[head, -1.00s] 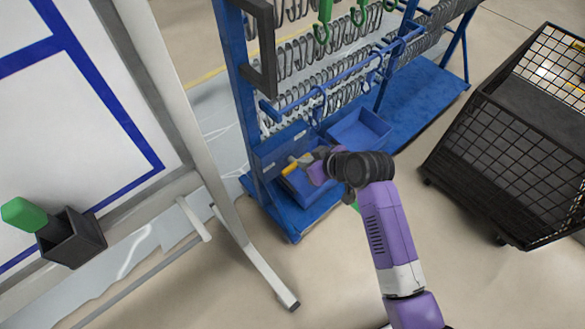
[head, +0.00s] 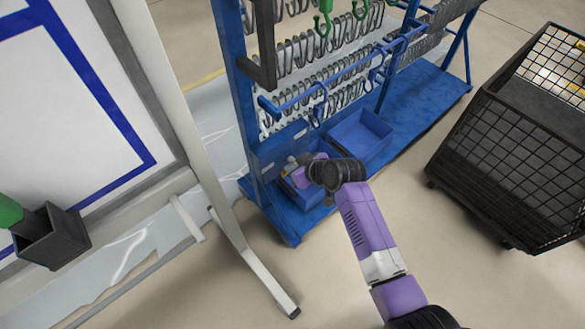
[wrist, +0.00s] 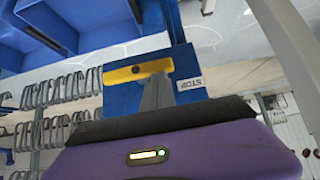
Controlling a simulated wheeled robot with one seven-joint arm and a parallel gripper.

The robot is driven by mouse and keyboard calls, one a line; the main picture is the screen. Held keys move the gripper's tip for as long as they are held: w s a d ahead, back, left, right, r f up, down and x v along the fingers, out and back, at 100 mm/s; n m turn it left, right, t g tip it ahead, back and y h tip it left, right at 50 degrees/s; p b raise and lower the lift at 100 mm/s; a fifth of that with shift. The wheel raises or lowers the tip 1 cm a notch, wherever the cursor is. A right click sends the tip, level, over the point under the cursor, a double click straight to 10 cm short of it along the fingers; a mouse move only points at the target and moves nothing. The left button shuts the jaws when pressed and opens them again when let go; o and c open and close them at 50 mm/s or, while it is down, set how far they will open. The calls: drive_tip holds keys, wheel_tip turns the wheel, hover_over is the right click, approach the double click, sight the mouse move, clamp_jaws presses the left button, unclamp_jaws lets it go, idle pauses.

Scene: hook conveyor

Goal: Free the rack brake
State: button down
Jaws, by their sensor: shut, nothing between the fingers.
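The yellow brake lever (wrist: 138,70) shows in the wrist view as a short bar on a blue plate (wrist: 125,98). A white label reading STOP (wrist: 189,84) is on the plate at the right. My gripper (wrist: 159,80) is shut and empty, its grey fingertips at the lever's lower edge, right of its middle. I cannot tell whether they touch it. In the head view my gripper (head: 291,162) is at the lower front of the blue rack (head: 231,85), and my wrist and gripper largely hide the lever.
Blue bins (head: 360,135) sit low on the rack, with rows of grey hooks (head: 300,55) above. A white board's leg (head: 255,265) stands left of the rack. A black mesh cart (head: 510,150) stands at the right, with open floor in front of it.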

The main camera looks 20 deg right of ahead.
drive_tip(key=shift+s+a+f+n+h, duration=0.1)
drive_tip(key=shift+a+f+n+h, duration=0.2)
drive_tip(key=shift+h, duration=0.2)
idle(0.3)
wheel_tip(320, 180, down, 7)
drive_tip(key=n+t+h+b, duration=0.5)
drive_tip(key=h+b, duration=0.3)
drive_tip(key=b, duration=0.8)
drive_tip(key=shift+n+b, duration=0.35)
drive_tip(key=shift+n, duration=0.05)
drive_tip(key=shift+d+f, duration=0.15)
drive_tip(key=shift+f, duration=0.05)
